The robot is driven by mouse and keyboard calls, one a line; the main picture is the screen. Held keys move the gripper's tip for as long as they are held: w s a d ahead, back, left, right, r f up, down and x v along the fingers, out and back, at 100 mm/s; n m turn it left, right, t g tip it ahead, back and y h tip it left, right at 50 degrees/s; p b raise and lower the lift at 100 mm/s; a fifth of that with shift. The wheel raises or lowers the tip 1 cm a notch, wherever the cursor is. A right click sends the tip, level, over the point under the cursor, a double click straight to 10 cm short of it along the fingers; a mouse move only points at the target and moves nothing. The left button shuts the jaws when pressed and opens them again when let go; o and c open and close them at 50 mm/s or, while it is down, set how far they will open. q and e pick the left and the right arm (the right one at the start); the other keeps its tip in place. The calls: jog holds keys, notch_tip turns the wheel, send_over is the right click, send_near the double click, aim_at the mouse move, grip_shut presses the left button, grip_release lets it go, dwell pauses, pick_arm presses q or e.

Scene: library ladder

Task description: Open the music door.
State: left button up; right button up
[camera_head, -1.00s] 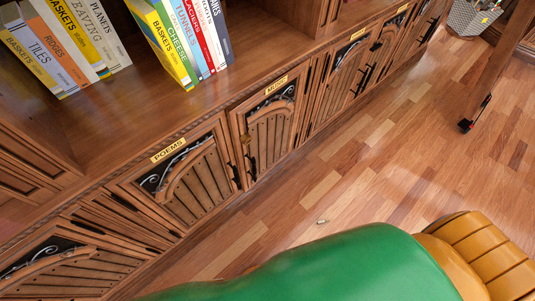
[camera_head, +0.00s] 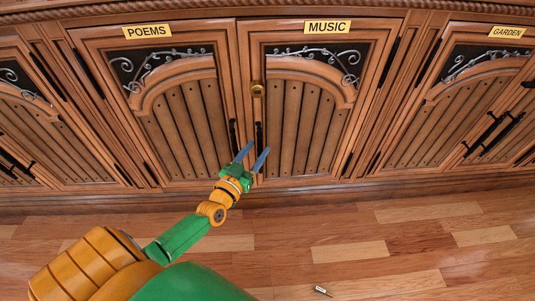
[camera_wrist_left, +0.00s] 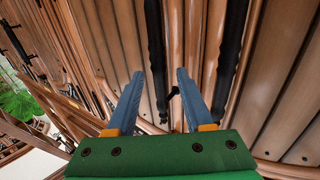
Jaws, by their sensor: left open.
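The music door (camera_head: 320,120) is a shut wooden cabinet door with an arched slatted panel and a yellow MUSIC label (camera_head: 327,27). Its black upright handle (camera_head: 259,137) is on its left edge, below a round brass fitting (camera_head: 257,89). My left gripper (camera_head: 254,154) is open and empty, its blue fingers pointing up toward the lower end of this handle. In the left wrist view, the open fingers (camera_wrist_left: 160,74) have one black handle (camera_wrist_left: 155,45) between their tips and another (camera_wrist_left: 230,50) to the right. Contact cannot be told. My right gripper is not in view.
The poems door (camera_head: 180,120), also shut, adjoins on the left, its black handle (camera_head: 233,137) close to the music one. The garden door (camera_head: 460,110) is to the right. The wooden floor (camera_head: 400,250) is mostly clear, with a small object (camera_head: 322,291) on it.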

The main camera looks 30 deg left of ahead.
pick_arm(q)
jog(key=shift+w, duration=1.15)
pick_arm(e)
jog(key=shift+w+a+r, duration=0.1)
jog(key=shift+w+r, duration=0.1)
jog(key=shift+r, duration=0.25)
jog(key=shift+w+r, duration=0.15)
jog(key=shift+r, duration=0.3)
pick_arm(q)
grip_shut()
